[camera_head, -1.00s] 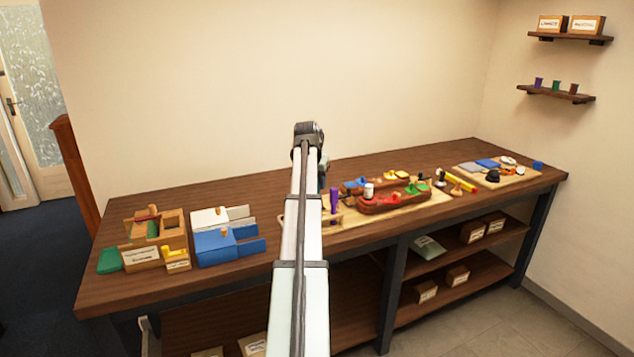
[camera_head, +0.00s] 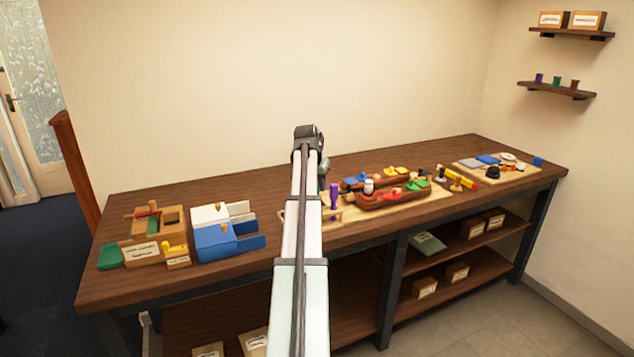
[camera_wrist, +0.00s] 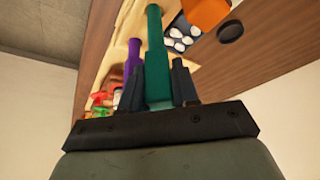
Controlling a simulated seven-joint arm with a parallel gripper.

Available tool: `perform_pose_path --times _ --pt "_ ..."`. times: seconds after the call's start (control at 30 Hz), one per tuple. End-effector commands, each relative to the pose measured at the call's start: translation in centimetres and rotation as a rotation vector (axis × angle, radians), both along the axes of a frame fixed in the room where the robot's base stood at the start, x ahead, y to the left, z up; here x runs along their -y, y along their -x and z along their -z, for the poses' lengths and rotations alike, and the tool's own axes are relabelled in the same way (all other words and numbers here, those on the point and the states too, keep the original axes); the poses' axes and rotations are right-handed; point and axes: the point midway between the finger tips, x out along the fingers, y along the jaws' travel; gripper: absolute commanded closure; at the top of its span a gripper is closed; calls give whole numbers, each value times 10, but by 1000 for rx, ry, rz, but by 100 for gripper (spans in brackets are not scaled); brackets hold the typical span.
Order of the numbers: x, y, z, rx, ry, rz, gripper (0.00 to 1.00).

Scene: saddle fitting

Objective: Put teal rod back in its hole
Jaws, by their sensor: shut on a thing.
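The teal rod (camera_wrist: 156,50) stands between the two dark fingers of my gripper (camera_wrist: 160,82) in the wrist view, and the gripper is shut on it. The rod points away from the gripper, over a light wood board (camera_wrist: 126,32). I cannot tell whether its far end touches anything. In the head view my own arm hides most of the gripper and the rod. A purple rod (camera_head: 334,201) stands upright just right of my arm, and it also shows left of the teal rod in the wrist view (camera_wrist: 133,57). I cannot make out the rod's hole.
Two boat-shaped holders (camera_head: 392,198) with coloured pieces stand right of the purple rod. A blue box (camera_head: 215,243) and a wooden box set (camera_head: 141,254) stand on the bench at left. An orange object (camera_wrist: 205,12) is near the rod's far end. The back bench is clear.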

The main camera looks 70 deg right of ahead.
Motion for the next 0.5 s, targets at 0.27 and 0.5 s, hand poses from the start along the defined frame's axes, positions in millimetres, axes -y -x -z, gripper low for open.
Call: perform_pose_path --times 0.27,0.5 --pt "0 0 8 0 0 0 92" --pt "0 0 15 0 0 0 92"
